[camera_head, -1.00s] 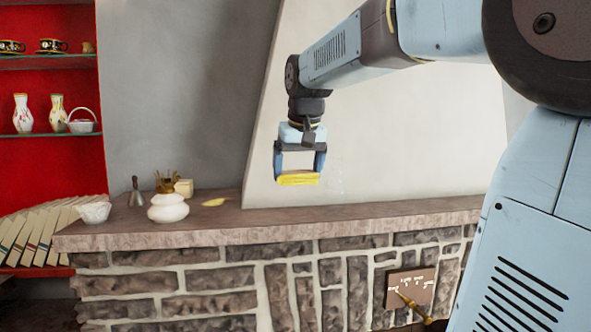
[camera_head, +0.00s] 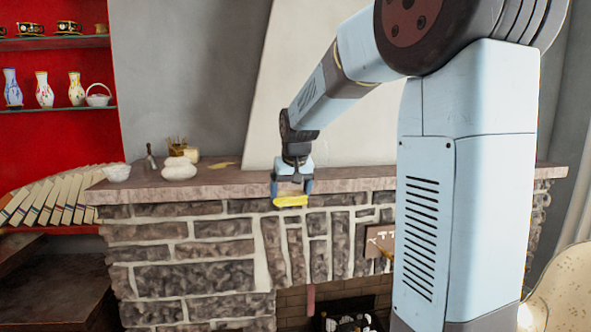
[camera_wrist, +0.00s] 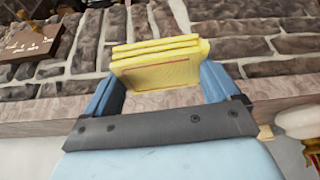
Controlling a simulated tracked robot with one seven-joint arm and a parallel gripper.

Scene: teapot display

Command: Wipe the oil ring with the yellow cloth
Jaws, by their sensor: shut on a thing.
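My gripper (camera_head: 291,193) is shut on the folded yellow cloth (camera_head: 290,201), which hangs below its fingers. In the head view they appear in front of the front edge of the stone mantel (camera_head: 235,187), with the brick face behind the cloth. The wrist view shows the thick cloth (camera_wrist: 155,68) held between the two blue fingers of my gripper (camera_wrist: 160,78). I cannot tell the gap between cloth and stone. I cannot make out an oil ring for certain in either view.
On the mantel's left stand a white bowl (camera_head: 117,172), a white rounded pot (camera_head: 179,169), a small bell (camera_head: 151,158) and a flat yellowish item (camera_head: 221,165). A small brown plaque (camera_head: 380,240) is on the brick face. Red shelves (camera_head: 60,136) hold vases at left.

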